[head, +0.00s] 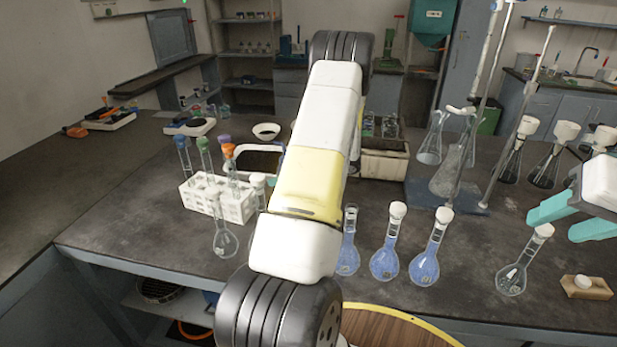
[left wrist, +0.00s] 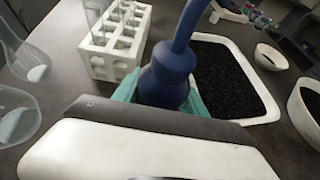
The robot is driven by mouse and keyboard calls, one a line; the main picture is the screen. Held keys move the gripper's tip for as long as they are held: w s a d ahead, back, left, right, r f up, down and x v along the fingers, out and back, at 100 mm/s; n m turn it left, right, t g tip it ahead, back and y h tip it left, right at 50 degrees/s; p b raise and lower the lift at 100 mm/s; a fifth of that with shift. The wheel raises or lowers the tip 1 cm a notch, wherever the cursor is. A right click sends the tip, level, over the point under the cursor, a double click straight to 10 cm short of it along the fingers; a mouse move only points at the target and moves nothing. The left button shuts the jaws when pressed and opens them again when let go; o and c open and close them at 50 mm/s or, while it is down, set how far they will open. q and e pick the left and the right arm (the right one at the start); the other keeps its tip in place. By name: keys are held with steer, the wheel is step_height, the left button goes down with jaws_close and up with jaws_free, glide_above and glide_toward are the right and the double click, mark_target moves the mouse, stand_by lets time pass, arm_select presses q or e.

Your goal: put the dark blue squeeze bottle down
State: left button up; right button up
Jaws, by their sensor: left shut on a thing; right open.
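The dark blue squeeze bottle (left wrist: 165,72) shows in the left wrist view, its narrow spout reaching to the top edge. My left gripper (left wrist: 163,95) is shut on it, with a teal finger on each side. The bottle's base is hidden by the gripper, so I cannot tell whether it touches the bench. In the head view my left arm hides the bottle and this gripper. My right gripper (head: 566,219) is open and empty at the right edge of the head view, above the bench (head: 460,265).
A white tube rack (head: 203,194) stands left of my left arm; in the left wrist view it is beside the bottle. A white tray (left wrist: 272,100) of black grains lies on the bottle's other side. Blue-filled flasks (head: 386,262) stand right of my arm. The bench's left front is clear.

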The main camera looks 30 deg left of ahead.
arm_select(q)
steer(key=shift+f, duration=1.9)
steer(key=shift+f, duration=0.15)
steer(key=o, duration=0.7)
steer(key=shift+d+r, duration=0.3)
steer(key=shift+d, duration=0.05)
steer(key=v, duration=1.1)
steer(key=shift+w+d+r, duration=0.1)
